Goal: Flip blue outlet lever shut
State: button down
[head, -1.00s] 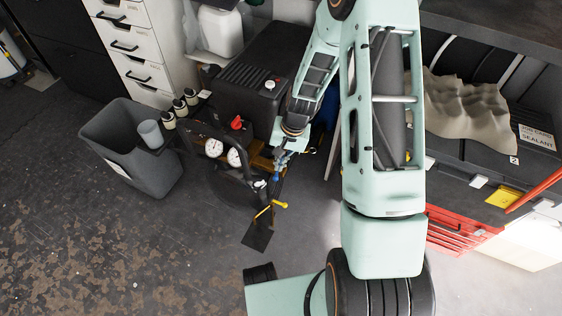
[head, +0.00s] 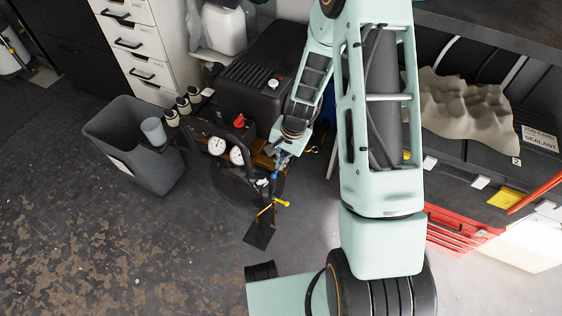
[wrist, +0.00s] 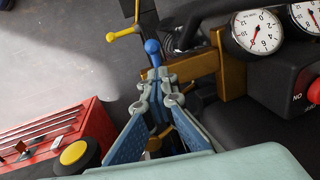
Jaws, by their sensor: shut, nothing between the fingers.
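The blue outlet lever shows in the wrist view as a round blue knob (wrist: 152,47) on a short stem, just beyond my fingertips. My gripper (wrist: 158,92) points at it with its grey-tipped, blue-padded fingers together and empty. Whether the fingertips touch the lever is unclear; its lower part is hidden behind them. In the head view my gripper (head: 281,163) reaches down beside the compressor's front corner, and the blue lever (head: 274,176) is a small spot at its tip.
A yellow lever (wrist: 124,33) stands beyond the blue one. A brass block (wrist: 206,70), pressure gauges (wrist: 254,32) and a red knob (wrist: 314,91) are to the right. A red toolbox (wrist: 48,140) lies left. A grey bin (head: 135,145) stands left of the compressor (head: 255,85); floor before it is open.

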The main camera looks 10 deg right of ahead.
jog(key=shift+s+a+f, duration=0.2)
jog(key=c, duration=2.1)
grip_release()
jog(key=shift+w, duration=0.15)
jog(key=shift+d+r, duration=0.1)
jog(key=r, duration=0.4)
jog(key=s+d+r, duration=0.1)
jog(key=r, duration=0.2)
jog(key=d+r, duration=0.1)
jog(key=r, duration=0.3)
jog(key=shift+s+r, duration=0.2)
jog(key=shift+r, duration=0.15)
